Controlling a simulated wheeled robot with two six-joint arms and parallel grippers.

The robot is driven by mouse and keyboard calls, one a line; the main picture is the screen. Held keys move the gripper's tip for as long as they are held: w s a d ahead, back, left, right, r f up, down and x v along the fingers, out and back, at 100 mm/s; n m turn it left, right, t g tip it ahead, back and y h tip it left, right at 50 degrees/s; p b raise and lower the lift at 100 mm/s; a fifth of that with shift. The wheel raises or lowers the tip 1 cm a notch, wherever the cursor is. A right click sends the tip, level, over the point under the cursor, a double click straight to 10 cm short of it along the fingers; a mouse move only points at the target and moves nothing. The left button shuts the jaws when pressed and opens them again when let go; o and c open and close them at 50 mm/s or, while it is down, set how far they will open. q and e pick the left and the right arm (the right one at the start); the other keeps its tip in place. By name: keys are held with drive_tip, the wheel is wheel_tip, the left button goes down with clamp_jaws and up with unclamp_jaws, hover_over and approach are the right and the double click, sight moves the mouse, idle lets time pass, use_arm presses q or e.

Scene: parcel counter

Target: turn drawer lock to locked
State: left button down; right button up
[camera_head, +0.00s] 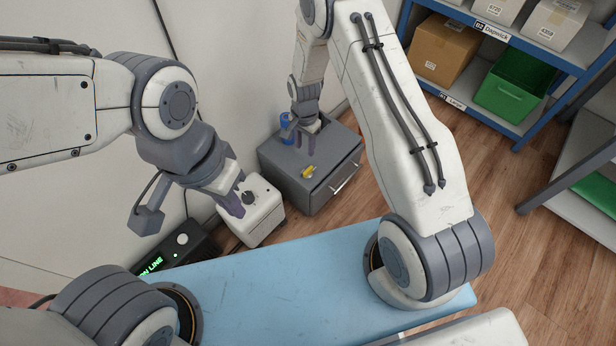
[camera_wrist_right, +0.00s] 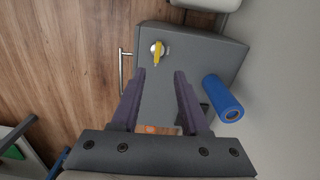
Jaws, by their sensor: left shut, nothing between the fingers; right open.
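The drawer lock (camera_head: 308,171) is a small yellow key-like piece on top of the grey drawer cabinet (camera_head: 333,172). In the right wrist view the yellow lock piece (camera_wrist_right: 157,52) sits on a round silver base, slanting slightly. My right gripper (camera_wrist_right: 160,74) is open, with nothing between its fingers; in that picture its tips lie just below the lock, apart from it. In the head view my right gripper (camera_head: 306,141) is over the cabinet's back part. My left gripper (camera_head: 236,203) is shut and empty, at a white box with a black knob (camera_head: 248,197); contact is unclear.
A blue cylinder (camera_wrist_right: 222,97) is close beside my right gripper. The drawer's metal handle (camera_wrist_right: 122,70) sticks out at the front. A black device with a green display (camera_head: 172,254) and a light blue surface (camera_head: 290,285) are nearer. Shelving with a green bin (camera_head: 515,86) stands at right.

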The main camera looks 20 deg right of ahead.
sight(308, 170)
drive_tip(key=shift+m, duration=0.3)
drive_tip(key=f+b, duration=0.1)
drive_tip(key=f, duration=0.3)
drive_tip(key=f+b, duration=0.1)
drive_tip(key=f, duration=0.4)
drive_tip(key=d+f+b, duration=0.1)
drive_tip(key=f+b, duration=0.1)
drive_tip(key=f, duration=0.2)
drive_tip(key=shift+w+f, duration=0.15)
drive_tip(key=shift+f, duration=0.1)
clamp_jaws()
